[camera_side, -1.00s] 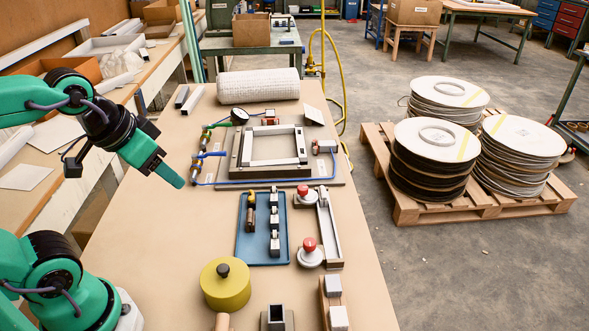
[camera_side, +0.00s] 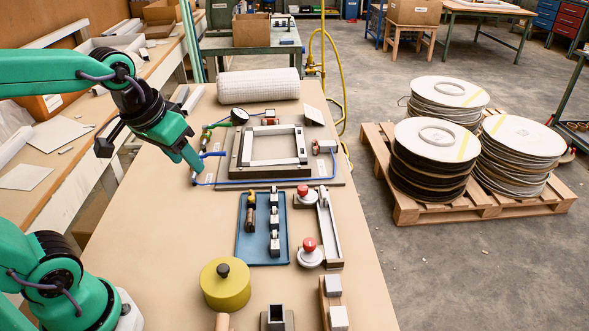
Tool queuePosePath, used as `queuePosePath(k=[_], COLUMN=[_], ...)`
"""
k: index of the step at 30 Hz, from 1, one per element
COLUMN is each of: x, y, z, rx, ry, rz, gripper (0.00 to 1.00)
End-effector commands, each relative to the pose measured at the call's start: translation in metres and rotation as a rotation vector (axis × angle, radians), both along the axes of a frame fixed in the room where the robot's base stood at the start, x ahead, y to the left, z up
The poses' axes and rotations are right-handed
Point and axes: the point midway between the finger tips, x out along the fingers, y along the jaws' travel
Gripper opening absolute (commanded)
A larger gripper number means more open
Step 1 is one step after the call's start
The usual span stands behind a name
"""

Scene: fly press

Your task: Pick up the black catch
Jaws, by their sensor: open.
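My gripper (camera_side: 190,160) is open and empty, tilted downward above the left part of the bench, left of the metal frame fixture. A blue tray (camera_side: 243,252) lies on the bench, right of and nearer than my gripper. In it, a row of small black and silver parts (camera_side: 274,226) stands along the right side, and small brass and dark parts (camera_side: 250,220) stand on the left. The black catch may be among these dark parts; they are too small to tell which. My gripper is well apart from the tray.
The square metal frame (camera_side: 272,148) with a blue hose sits behind the tray. Two red-knobbed pieces (camera_side: 309,246) and a metal channel (camera_side: 329,230) stand to its right. A yellow lidded pot (camera_side: 225,288) stands in front. The bench left of the tray is clear.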

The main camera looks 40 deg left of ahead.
Motion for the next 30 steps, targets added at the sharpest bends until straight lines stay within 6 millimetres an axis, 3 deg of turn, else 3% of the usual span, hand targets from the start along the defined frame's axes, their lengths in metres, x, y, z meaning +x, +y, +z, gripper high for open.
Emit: queuePosePath(k=[14,23,30], x=[0.079,0.126,0.160], y=[0.016,0.028,0.040], z=[-0.028,-0.065,-0.105], rx=[-0.069,-0.100,-0.120], ry=[0.149,0.237,0.307], rz=[0.225,0.371,0.491], gripper=[0.45,0.45,0.45])
